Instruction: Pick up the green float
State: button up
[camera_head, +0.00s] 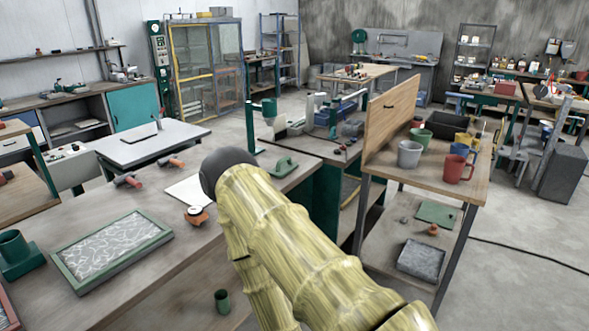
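The green float (283,167), a flat green plate with a raised handle, lies on the wooden bench (150,270) near its far right corner. It sits just right of and beyond the dark rounded end of my arm. My arm, with a pale yellow bamboo-like surface, rises from the lower right across the middle of the picture. It hides part of the bench. My gripper does not show.
On the bench are a framed tray (112,248), a green holder (17,252), a white sheet (188,190) and an orange tool (197,215). A wooden stand with mugs (460,168) and an upright board (391,112) is to the right.

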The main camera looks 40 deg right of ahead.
aim_at(285, 166)
jog(key=z, duration=0.7)
jog(key=i, duration=0.6)
jog(key=z, duration=0.85)
jog(key=i, duration=0.7)
jog(key=u, duration=0.05)
